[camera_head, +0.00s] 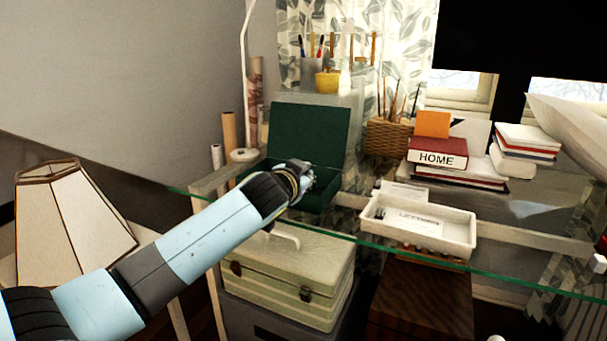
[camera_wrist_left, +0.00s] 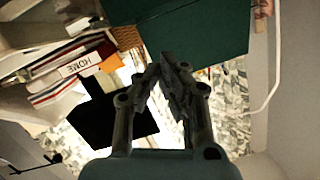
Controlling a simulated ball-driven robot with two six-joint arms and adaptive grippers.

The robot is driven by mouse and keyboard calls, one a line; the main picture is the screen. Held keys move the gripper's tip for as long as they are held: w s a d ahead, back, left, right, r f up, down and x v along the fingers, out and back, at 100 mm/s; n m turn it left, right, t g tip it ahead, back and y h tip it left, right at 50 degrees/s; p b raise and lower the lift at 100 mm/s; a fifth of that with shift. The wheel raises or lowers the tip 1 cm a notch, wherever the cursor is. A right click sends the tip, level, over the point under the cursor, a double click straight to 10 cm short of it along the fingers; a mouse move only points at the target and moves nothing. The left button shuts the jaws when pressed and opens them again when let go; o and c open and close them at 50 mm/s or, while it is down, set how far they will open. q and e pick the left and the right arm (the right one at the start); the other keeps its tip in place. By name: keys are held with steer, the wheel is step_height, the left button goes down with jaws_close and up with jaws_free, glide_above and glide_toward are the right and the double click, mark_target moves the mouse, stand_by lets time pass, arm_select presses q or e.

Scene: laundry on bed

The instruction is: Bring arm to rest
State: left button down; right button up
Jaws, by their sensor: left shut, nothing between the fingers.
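My left arm (camera_head: 205,235) reaches in from the left in the head view, over the front edge of the glass desk. Its left gripper (camera_head: 306,178) is at the open dark green box (camera_head: 308,136), in front of the box's raised lid, and hides part of the box's lower half. In the left wrist view the left gripper (camera_wrist_left: 163,68) is shut and empty, with its fingertips close to the green box (camera_wrist_left: 205,35). My right gripper is not seen in either view.
The glass desk (camera_head: 520,275) carries a white tray (camera_head: 455,238), books (camera_head: 438,155) and a wicker basket (camera_head: 388,138). A striped case (camera_head: 290,275) stands below the desk. A lamp (camera_head: 65,230) stands at the left, near my arm.

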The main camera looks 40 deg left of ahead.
arm_select(q)
steer(key=s+d+f+n+g+h, duration=0.1)
steer(key=s+d+f+g, duration=0.25)
steer(key=s, duration=0.45)
steer(key=s+d+f+g, duration=0.2)
steer(key=s+f, duration=0.3)
steer(key=s, duration=0.4)
steer(key=s+d+m+g+h, duration=0.1)
steer(key=s+d+g+h, duration=0.2)
steer(key=s, duration=0.8)
steer(key=s+d+g, duration=0.3)
steer(key=s+d, duration=0.2)
steer(key=s, duration=0.5)
step_height(320, 180, down, 25)
steer(key=s+a+g, duration=0.1)
steer(key=s+a, duration=0.1)
steer(key=s+a+f+g, duration=0.1)
steer(key=s+f, duration=1.6)
steer(key=s, duration=0.1)
steer(key=shift+s+n, duration=0.3)
steer(key=shift+s, duration=0.05)
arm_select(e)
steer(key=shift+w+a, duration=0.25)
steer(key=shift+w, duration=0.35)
